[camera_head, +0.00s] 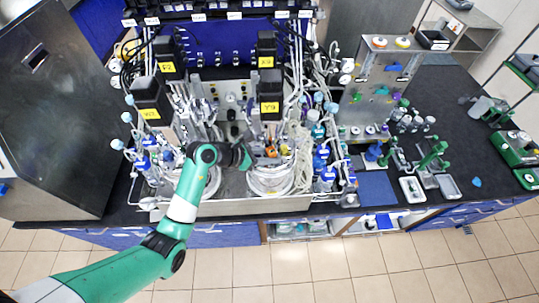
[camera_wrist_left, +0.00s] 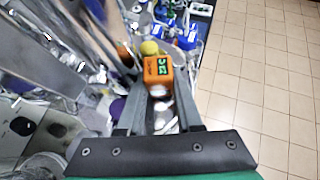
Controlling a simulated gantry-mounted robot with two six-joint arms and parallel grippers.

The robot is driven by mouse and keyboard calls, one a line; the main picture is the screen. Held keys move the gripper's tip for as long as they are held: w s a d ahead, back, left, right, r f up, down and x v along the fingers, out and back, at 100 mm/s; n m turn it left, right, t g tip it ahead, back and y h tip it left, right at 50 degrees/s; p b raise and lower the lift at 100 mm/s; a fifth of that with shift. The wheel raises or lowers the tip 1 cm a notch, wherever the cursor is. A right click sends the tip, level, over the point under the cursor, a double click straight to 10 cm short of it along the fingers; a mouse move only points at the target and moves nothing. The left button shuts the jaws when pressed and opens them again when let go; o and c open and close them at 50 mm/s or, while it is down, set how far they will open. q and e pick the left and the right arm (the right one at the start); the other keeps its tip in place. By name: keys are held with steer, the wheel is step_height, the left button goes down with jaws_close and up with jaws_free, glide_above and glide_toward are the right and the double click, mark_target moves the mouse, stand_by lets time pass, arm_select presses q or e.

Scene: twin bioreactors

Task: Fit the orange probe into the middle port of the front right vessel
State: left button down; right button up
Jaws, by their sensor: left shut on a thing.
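The orange probe (camera_head: 271,151) has an orange block head; in the left wrist view its labelled face (camera_wrist_left: 158,70) sits between the two finger ends. My left gripper (camera_head: 258,153) comes in from the left and is shut on it, above the front right vessel (camera_head: 270,181). That vessel is wrapped in pale coiled tubing under a black motor with a yellow label. The probe's lower end and the middle port are hidden by the gripper and fittings, so I cannot tell whether the probe is in the port. My right gripper is not in view.
Black motor heads (camera_head: 270,92) stand above the vessels, with dense tubing around them. Blue-capped bottles (camera_head: 321,160) crowd the right side of the front right vessel. A blue mat (camera_head: 376,189) and green stands (camera_head: 433,157) lie further right. The tiled floor in front is clear.

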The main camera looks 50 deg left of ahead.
arm_select(q)
steer(key=shift+s+f, duration=0.15)
steer(key=shift+f, duration=0.3)
steer(key=c, duration=0.6)
jaws_free()
steer(key=shift+f, duration=0.1)
steer(key=shift+o, duration=0.5)
steer(key=shift+s, duration=0.1)
steer(key=shift+s+a+r, duration=0.1)
steer(key=shift+s+r, duration=0.05)
steer(key=shift+r, duration=0.25)
steer(key=v, duration=1.1)
steer(key=shift+r, duration=0.25)
